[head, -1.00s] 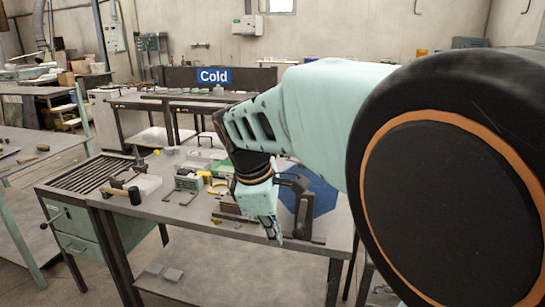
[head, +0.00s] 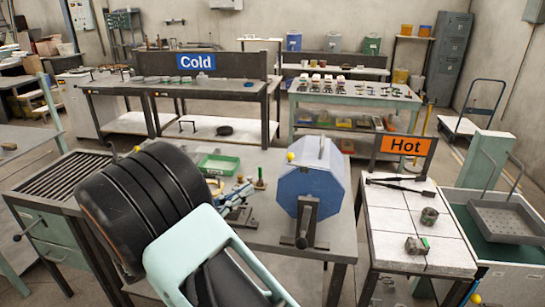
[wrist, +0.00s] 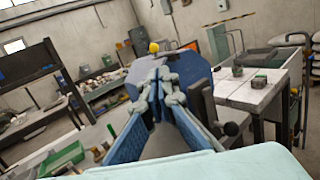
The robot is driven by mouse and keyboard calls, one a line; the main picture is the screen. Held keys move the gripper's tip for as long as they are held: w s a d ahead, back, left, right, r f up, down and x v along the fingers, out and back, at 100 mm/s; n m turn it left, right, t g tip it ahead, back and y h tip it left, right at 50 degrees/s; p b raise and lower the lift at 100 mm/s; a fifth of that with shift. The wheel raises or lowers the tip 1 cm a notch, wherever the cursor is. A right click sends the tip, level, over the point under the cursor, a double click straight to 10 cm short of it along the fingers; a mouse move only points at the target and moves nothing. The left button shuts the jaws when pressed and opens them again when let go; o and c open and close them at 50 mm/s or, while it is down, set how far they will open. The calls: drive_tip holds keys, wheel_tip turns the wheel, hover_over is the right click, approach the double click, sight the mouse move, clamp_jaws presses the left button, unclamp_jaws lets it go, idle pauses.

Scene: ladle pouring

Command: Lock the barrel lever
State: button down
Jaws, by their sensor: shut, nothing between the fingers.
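The blue many-sided barrel (head: 306,187) is mounted on a dark stand on the workbench in the head view. A yellow ball knob (head: 291,157) shows at its upper left edge. A dark upright bracket with a black round handle end (head: 301,242) stands at its front. In the wrist view my gripper (wrist: 157,88) is shut and empty, pointing towards the barrel (wrist: 188,68) behind it. The yellow knob (wrist: 153,47) shows above the fingertips, and a black knob (wrist: 232,129) lies to their right. I cannot tell whether the fingers touch anything. In the head view my arm hides much of the bench's left part.
A green tray (head: 218,165) and small tools lie left of the barrel. A white-topped table (head: 403,225) with the Hot sign (head: 405,145) stands to the right, beside a grey pan (head: 507,221). The Cold sign (head: 197,62) marks a bench behind.

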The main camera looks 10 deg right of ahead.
drive_tip(key=shift+w+a+t, duration=0.2)
drive_tip(key=shift+a+t, duration=0.1)
drive_tip(key=shift+a, duration=0.1)
drive_tip(key=p, duration=0.3)
approach(288, 158)
drive_tip(key=x, duration=0.7)
